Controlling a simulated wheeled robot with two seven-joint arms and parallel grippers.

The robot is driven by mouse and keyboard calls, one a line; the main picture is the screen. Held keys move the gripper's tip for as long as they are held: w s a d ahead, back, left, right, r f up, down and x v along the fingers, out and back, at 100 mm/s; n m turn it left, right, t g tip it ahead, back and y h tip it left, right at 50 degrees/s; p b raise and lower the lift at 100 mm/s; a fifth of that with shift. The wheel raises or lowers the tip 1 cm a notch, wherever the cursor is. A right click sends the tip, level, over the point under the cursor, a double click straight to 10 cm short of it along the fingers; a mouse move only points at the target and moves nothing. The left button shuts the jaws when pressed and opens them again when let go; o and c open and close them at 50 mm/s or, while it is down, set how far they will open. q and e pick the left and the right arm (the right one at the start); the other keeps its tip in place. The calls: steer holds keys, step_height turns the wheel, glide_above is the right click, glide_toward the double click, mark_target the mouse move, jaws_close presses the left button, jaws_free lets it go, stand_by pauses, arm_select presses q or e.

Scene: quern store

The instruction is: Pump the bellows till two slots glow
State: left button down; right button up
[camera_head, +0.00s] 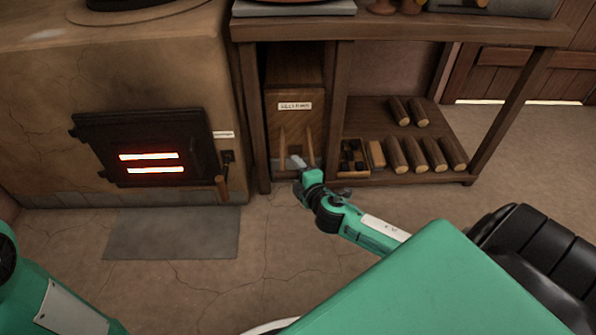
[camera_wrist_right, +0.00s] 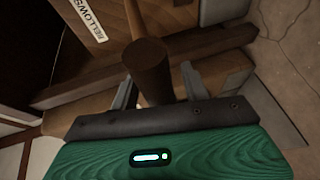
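The dark iron stove door (camera_head: 147,145) is at the left in the head view. Two slots in it (camera_head: 150,163) glow orange-white, one above the other. The bellows box (camera_head: 294,85), a wooden case with a label, stands under the bench. Two upright wooden bars (camera_head: 310,147) show at its lower front. My right gripper (camera_head: 299,163) is low in front of it. In the right wrist view, its fingers (camera_wrist_right: 160,88) are spread with a dark wooden handle (camera_wrist_right: 148,65) between them. A gap shows at the right finger; contact at the left is unclear. My left gripper is out of view.
A low shelf (camera_head: 390,181) right of the bellows holds several short logs (camera_head: 419,155) and a small dark box (camera_head: 353,157). A bench leg (camera_head: 250,120) stands left of the bellows. A grey floor slab (camera_head: 172,233) lies before the stove. The floor at right is clear.

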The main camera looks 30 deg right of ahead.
jaws_close()
steer(key=w+d, duration=0.2)
steer(key=w, duration=0.2)
steer(key=w+d+p, duration=0.1)
steer(key=w+d, duration=0.2)
steer(key=w, duration=0.1)
steer(key=w+d+p, duration=0.1)
steer(key=w+d, duration=0.1)
steer(key=w, duration=0.2)
steer(key=shift+w+d, duration=0.1)
steer(key=shift+d, duration=0.1)
steer(key=shift+o, duration=0.2)
jaws_free()
